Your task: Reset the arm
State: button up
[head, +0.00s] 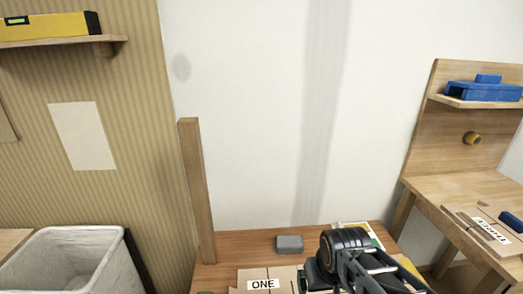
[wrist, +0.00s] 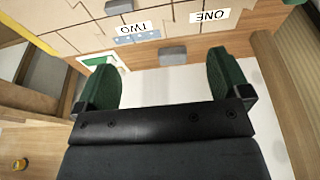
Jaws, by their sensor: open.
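My gripper (wrist: 161,66) is open, with its two green-padded fingers spread apart and nothing between them in the wrist view. My dark arm (head: 345,262) rises over the table at the bottom right of the middle in the head view, and it hides part of the tabletop. The fingertips cannot be made out in the head view.
A wooden table (head: 228,268) carries a grey block (head: 289,243) and cardboard marked ONE (head: 263,273). A wooden post (head: 196,190) stands at its left. A white bin (head: 65,262) is further left. A workbench (head: 450,192) stands right.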

notch_tip(320, 180, up, 24)
jog(key=p, duration=2.1)
jog(key=shift+a+t, duration=0.2)
jog(key=shift+t, duration=0.1)
jog(key=shift+s, duration=0.1)
